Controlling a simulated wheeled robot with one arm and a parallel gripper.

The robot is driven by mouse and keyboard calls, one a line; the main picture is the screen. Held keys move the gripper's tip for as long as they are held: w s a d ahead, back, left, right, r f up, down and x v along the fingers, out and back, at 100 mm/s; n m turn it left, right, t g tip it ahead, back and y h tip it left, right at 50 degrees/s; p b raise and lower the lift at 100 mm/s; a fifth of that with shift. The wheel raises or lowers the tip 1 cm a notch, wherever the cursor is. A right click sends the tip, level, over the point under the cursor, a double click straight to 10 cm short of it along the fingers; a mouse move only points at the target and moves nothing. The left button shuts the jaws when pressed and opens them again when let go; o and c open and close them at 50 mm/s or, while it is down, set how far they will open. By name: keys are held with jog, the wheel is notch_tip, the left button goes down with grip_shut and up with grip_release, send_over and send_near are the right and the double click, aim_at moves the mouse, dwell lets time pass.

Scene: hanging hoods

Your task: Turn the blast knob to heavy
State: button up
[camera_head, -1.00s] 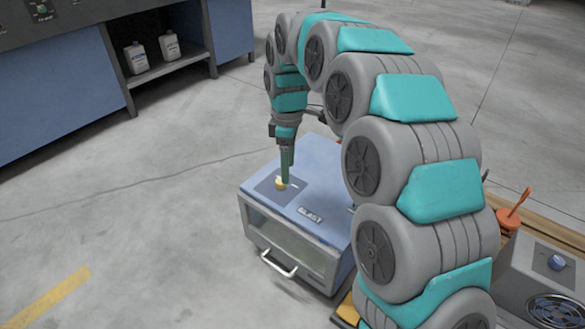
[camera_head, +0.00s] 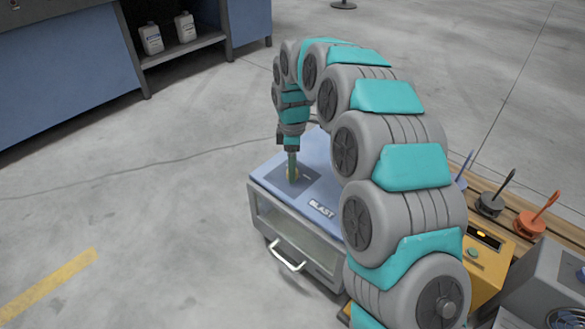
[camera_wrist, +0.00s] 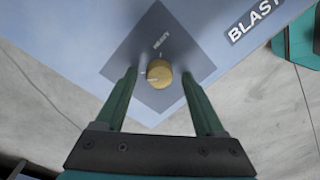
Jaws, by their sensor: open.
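The blast knob (camera_wrist: 159,73) is a round yellow knob on a dark square plate (camera_wrist: 180,40) on top of the blue box (camera_head: 316,150) labelled BLAST. In the wrist view it sits between the two fingers of my gripper (camera_wrist: 162,78), with a gap on each side. My gripper is open and points down at the knob. In the head view my gripper (camera_head: 292,176) is over the plate and mostly covers the knob. Small light lettering shows on the plate above the knob, too small to read surely.
The box has a glass front and a white handle (camera_head: 286,258). A yellow unit (camera_head: 486,265) and a grey unit (camera_head: 545,285) stand to the right by a wooden rack with several coloured tools. A blue bench with two white jugs (camera_head: 168,34) is at the back left.

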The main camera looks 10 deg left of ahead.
jog(key=shift+f, duration=0.3)
jog(key=shift+c, duration=0.3)
grip_shut()
